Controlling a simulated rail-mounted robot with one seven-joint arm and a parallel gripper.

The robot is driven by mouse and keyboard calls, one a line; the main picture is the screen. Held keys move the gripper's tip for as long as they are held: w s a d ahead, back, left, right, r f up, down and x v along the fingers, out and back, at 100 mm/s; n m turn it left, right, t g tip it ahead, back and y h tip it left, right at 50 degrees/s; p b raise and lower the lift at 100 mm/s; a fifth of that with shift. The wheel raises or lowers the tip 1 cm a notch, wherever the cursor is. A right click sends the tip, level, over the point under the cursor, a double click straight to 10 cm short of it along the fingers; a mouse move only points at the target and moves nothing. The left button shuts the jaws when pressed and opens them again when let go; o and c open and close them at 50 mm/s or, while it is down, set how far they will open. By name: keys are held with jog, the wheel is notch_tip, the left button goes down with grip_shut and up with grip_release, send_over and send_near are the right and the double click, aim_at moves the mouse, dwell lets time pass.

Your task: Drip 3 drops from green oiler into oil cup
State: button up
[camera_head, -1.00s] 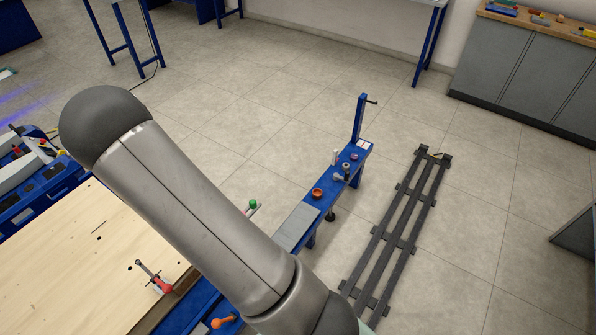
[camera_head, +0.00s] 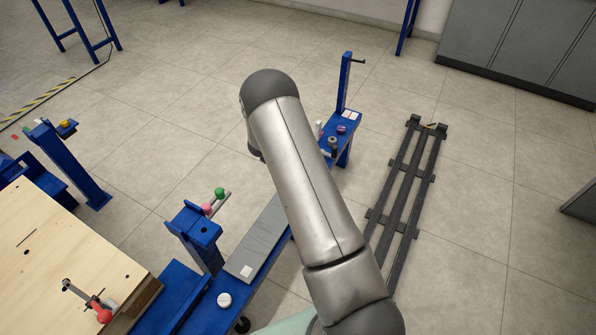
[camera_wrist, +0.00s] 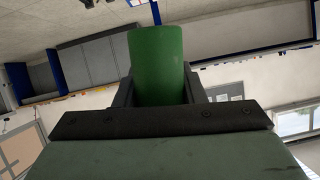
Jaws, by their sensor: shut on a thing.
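The green oiler (camera_wrist: 156,58) shows in the wrist view as a plain green cylinder. My gripper (camera_wrist: 160,92) is shut on it, with one dark finger on each side. The oiler's tip does not show, so I see no drop. In the head view my arm crosses the middle and hides both gripper and oiler. I cannot pick out the oil cup for certain. Small parts stand at the far end of the blue cart: a purple ring-like part (camera_head: 341,129) and a dark grey part (camera_head: 332,141). The stretch of cart behind my arm is hidden.
A grey plate (camera_head: 258,238) lies on the cart, with a white disc (camera_head: 224,299) nearer. A green knob (camera_head: 220,192) and pink knob (camera_head: 207,209) sit by a blue post. A wooden table (camera_head: 60,250) is left, a dark rack (camera_head: 405,185) right. The floor between is mostly clear.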

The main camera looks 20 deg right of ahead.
jog(key=w+f+m+y+b, duration=0.1)
jog(key=f+m+b, duration=0.1)
jog(key=f, duration=0.5)
jog(key=w+f+m+g+y+b, duration=0.1)
jog(key=f+m+b, duration=0.1)
jog(key=f+b, duration=0.3)
jog(key=w+f+m+g+b, duration=0.1)
jog(key=f+m+b, duration=0.1)
jog(key=f, duration=0.8)
jog(key=shift+a+f+y+b, duration=0.1)
jog(key=shift+f+y+b, duration=0.3)
jog(key=shift+b, duration=0.45)
jog(key=b, duration=0.1)
jog(key=a+m+y+b, duration=0.1)
jog(key=shift+w+f+b, duration=0.25)
jog(key=shift+f+b, duration=0.05)
jog(key=shift+b, duration=0.05)
jog(key=shift+a+f, duration=0.1)
jog(key=shift+f, duration=0.1)
jog(key=shift+w+a+r+m+t+y+b, duration=0.1)
jog(key=shift+a+r+m+t+y+b, duration=0.2)
jog(key=shift+y+b, duration=0.3)
jog(key=shift+w+a+r+m+t+y+b, duration=0.15)
jog(key=shift+r+y+b, duration=0.25)
jog(key=shift+b, duration=0.4)
jog(key=shift+w+a+r+m+t+y+b, duration=0.1)
jog(key=shift+a+r+m+t+y+b, duration=0.25)
jog(key=shift+b, duration=1)
dwell(0.8)
